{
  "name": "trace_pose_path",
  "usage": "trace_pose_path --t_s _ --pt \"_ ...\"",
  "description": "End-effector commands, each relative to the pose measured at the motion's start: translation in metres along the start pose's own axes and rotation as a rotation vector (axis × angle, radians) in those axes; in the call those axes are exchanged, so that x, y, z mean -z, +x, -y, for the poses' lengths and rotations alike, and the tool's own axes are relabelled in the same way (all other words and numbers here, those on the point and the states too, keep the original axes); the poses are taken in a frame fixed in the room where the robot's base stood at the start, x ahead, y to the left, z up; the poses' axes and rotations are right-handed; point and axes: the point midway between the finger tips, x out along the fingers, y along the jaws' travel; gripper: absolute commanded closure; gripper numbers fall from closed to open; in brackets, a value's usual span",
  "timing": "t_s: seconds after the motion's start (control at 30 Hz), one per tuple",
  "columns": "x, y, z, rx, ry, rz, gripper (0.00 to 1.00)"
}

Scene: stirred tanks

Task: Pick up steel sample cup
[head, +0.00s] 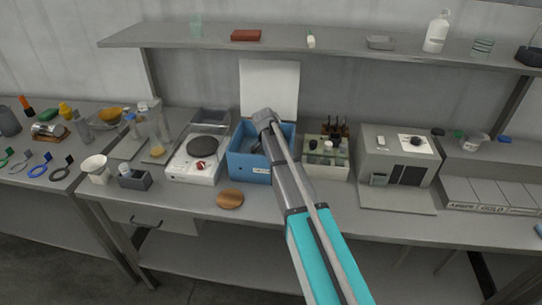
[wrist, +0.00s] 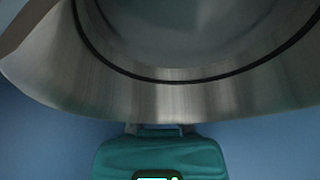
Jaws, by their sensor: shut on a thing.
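The steel sample cup (wrist: 170,98) fills the upper part of the wrist view, very close to the camera. Its brushed curved wall and a dark ring around its inside show. A teal part of my gripper (wrist: 160,135) is at the bottom of that view, against the cup's near side. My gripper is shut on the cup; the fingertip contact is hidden. In the head view my arm reaches into the open blue box (head: 248,167) with its white lid (head: 269,90) raised. The gripper end and the cup are mostly hidden there by the arm and the box wall.
A hotplate (head: 197,160) stands left of the box. A rack with bottles (head: 326,170) stands close on its right, then a grey instrument (head: 398,165). A round wooden disc (head: 229,198) lies in front. A shelf (head: 330,52) runs above the bench.

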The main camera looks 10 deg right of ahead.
Motion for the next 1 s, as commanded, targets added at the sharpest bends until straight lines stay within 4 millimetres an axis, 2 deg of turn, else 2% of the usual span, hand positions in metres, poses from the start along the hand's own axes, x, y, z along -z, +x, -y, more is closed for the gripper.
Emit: trace_pose_path --t_s 0.27,0.47,1.0 --pt "0.002 -0.004 0.000 0.000 0.000 0.000 1.00" --pt "0.006 -0.015 0.000 0.000 0.000 0.000 1.00" --pt "0.029 -0.069 0.000 0.000 0.000 0.000 1.00"
